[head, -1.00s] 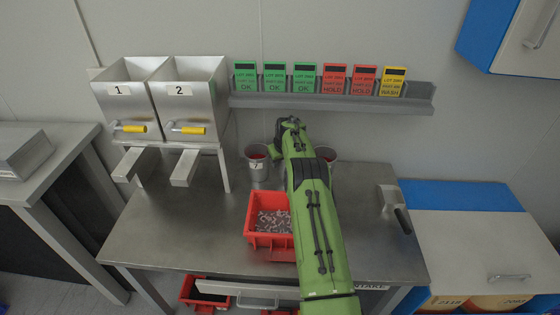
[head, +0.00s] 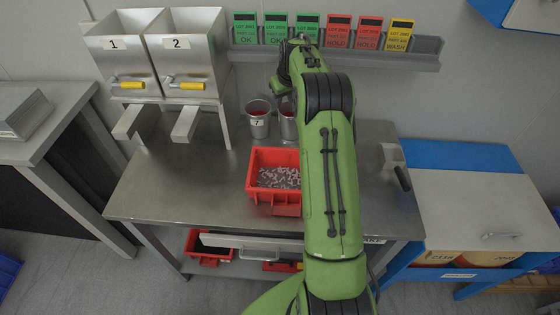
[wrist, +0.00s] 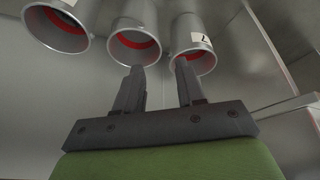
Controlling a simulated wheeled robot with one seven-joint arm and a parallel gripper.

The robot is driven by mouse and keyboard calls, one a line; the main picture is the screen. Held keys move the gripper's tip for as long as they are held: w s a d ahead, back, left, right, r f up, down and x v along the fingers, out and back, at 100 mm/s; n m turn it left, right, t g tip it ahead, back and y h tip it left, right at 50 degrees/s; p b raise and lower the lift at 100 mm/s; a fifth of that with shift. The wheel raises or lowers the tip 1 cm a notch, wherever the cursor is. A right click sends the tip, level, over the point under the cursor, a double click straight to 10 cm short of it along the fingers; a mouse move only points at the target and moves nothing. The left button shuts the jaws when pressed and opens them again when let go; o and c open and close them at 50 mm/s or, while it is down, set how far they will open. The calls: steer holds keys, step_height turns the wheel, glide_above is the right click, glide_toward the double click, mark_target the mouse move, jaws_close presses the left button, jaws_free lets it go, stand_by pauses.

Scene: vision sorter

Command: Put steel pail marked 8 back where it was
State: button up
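Several steel pails with red inside stand in a row at the back of the bench. The one marked 7 (head: 258,124) is at the left of the row in the head view and at the right in the wrist view (wrist: 194,50). Beside it is a pail (head: 289,126), partly behind my arm, whose number I cannot read; the middle pail in the wrist view (wrist: 133,46) shows no label.
A red bin of small metal parts (head: 262,200) stands at the bench front. Two hoppers (head: 185,55) stand at the left. A card shelf (head: 420,61) runs behind the pails. A metal tool (head: 393,160) lies at the right. Bare bench (head: 180,195) lies left of the bin.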

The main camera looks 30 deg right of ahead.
steer(key=s+a+r+t, duration=0.1)
steer(key=s+a+r, duration=1.45)
steer(key=a, duration=0.25)
steer(key=s+a+f, duration=0.1)
steer(key=s+a, duration=0.2)
steer(key=s, duration=0.4)
steer(key=s+a+f, duration=0.1)
steer(key=s+a, duration=0.1)
steer(key=s, duration=0.5)
steer(key=s+a+f+n+y, duration=0.1)
steer(key=s+a, duration=0.2)
steer(key=s, duration=0.4)
steer(key=shift+s+a+f, duration=0.3)
steer(key=shift+s, duration=0.1)
